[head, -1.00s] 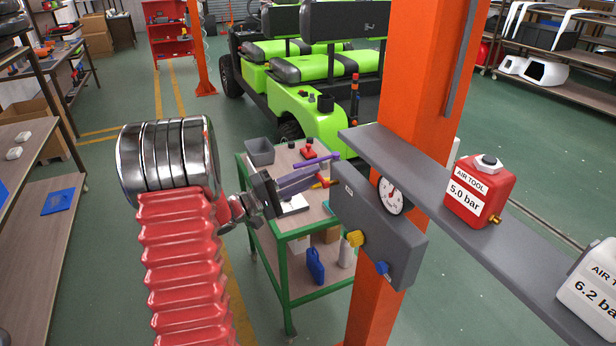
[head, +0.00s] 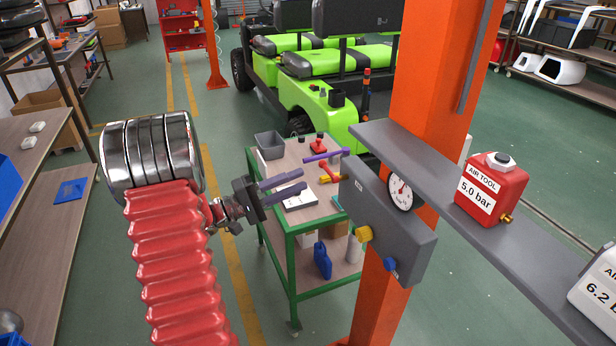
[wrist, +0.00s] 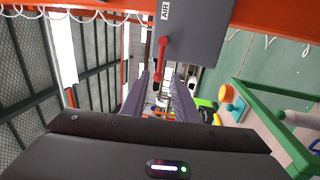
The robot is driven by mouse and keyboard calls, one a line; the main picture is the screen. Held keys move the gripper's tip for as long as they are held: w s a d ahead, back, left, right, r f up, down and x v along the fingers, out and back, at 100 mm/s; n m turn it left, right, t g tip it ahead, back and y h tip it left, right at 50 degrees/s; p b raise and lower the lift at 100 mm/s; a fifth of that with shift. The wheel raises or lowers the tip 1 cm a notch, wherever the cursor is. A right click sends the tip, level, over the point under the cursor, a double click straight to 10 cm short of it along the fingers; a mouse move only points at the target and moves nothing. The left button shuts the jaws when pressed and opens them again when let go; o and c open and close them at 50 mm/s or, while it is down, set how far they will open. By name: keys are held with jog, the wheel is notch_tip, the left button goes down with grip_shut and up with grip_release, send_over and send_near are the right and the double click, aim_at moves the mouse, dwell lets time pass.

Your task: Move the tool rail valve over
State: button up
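The tool rail valve is a grey box (head: 385,225) with a round gauge (head: 401,192), a yellow knob (head: 363,234) and a blue knob (head: 390,265), mounted by the orange post. The box, marked AIR, also shows in the wrist view (wrist: 195,35), with a red lever (wrist: 162,55) at its side. In the head view a red and yellow piece (head: 331,180) shows at the box's left edge. My gripper (head: 304,180) is open and empty, left of the box and apart from it. In the wrist view the red lever lies ahead, around the gap between my fingertips (wrist: 161,78).
A grey shelf (head: 450,185) bears a red tank (head: 490,190) reading 5.0 bar and a white one (head: 598,290). The orange post (head: 435,90) stands behind the box.

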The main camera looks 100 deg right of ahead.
jog(key=v, duration=0.6)
jog(key=shift+w, duration=0.25)
jog(key=shift+a+f, duration=0.1)
dwell(0.5)
jog(key=a+f+n+t+y, duration=0.4)
jog(key=a+f, duration=0.4)
jog(key=f, duration=0.1)
jog(key=w+a+n+t, duration=0.2)
jog(key=w+a+t, duration=0.3)
jog(key=w+a, duration=0.45)
jog(key=w+a+n+t, duration=0.2)
jog(key=w+a+t, duration=0.4)
jog(key=w, duration=0.6)
jog(key=w+a+r+n+t, duration=0.1)
jog(key=w+a+r+t, duration=0.2)
jog(key=w+a, duration=0.3)
jog(key=w+a+r+n+t, duration=0.25)
jog(key=w+a, duration=0.25)
jog(key=a, duration=0.4)
jog(key=a+r+n+t, duration=0.1)
jog(key=a+r+t, duration=0.1)
jog(key=a+r, duration=0.2)
jog(key=a+r+n+t+y, duration=0.1)
jog(key=a+r, duration=0.3)
jog(key=a, duration=0.6)
jog(key=shift+w+a+r+n+t+y, duration=0.35)
jog(key=shift+w+n+t, duration=0.1)
jog(key=shift+n+t, duration=0.3)
